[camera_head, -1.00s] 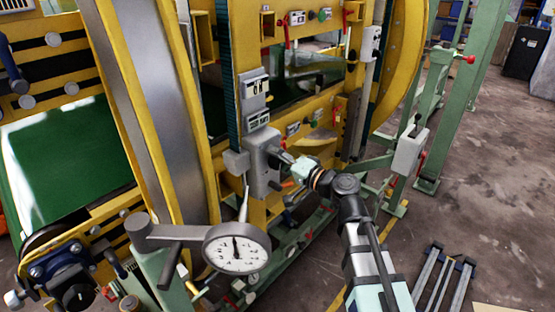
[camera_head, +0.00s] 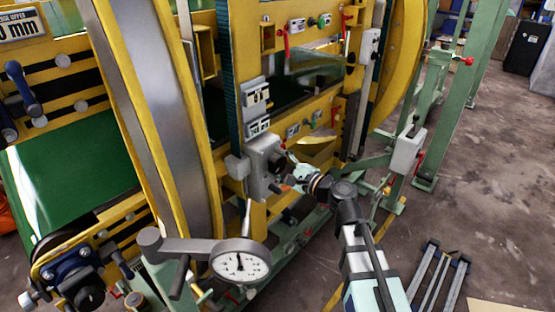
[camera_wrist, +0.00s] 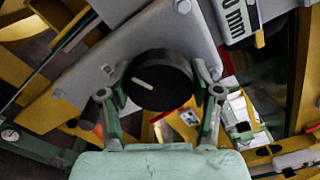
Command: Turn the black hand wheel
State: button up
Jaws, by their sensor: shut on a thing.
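The black hand wheel (camera_wrist: 168,85) is a round dark knob with a short white mark on its face. It is mounted on a grey metal housing (camera_wrist: 140,40), which also shows in the head view (camera_head: 261,172). My gripper (camera_wrist: 162,77) has one green-grey finger on each side of the wheel and is shut on it. In the head view my gripper (camera_head: 287,162) reaches the front of the housing from the right, and the wheel is mostly hidden there.
A round dial gauge (camera_head: 240,263) on a grey arm stands in front of the yellow machine frame (camera_head: 220,85). A green post with a grey box (camera_head: 407,150) stands right of my arm. A metal rack (camera_head: 440,275) lies on the open floor at right.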

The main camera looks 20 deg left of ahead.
jog(key=m+p, duration=0.1)
jog(key=m, duration=0.1)
jog(key=m+p, duration=0.1)
jog(key=shift+w+r+m+p, duration=0.1)
jog(key=shift+r+m+p, duration=0.2)
jog(key=shift+m, duration=0.1)
jog(key=m+p, duration=0.3)
jog(key=shift+m, duration=0.4)
jog(key=m+p, duration=0.2)
jog(key=m, duration=0.1)
jog(key=shift+p, duration=0.4)
jog(key=shift+f+m+p, duration=0.15)
jog(key=shift+m+p, duration=0.9)
jog(key=shift+m, duration=0.55)
jog(key=o, duration=1.1)
jog(key=shift+a+f, duration=0.1)
jog(key=shift+o, duration=0.2)
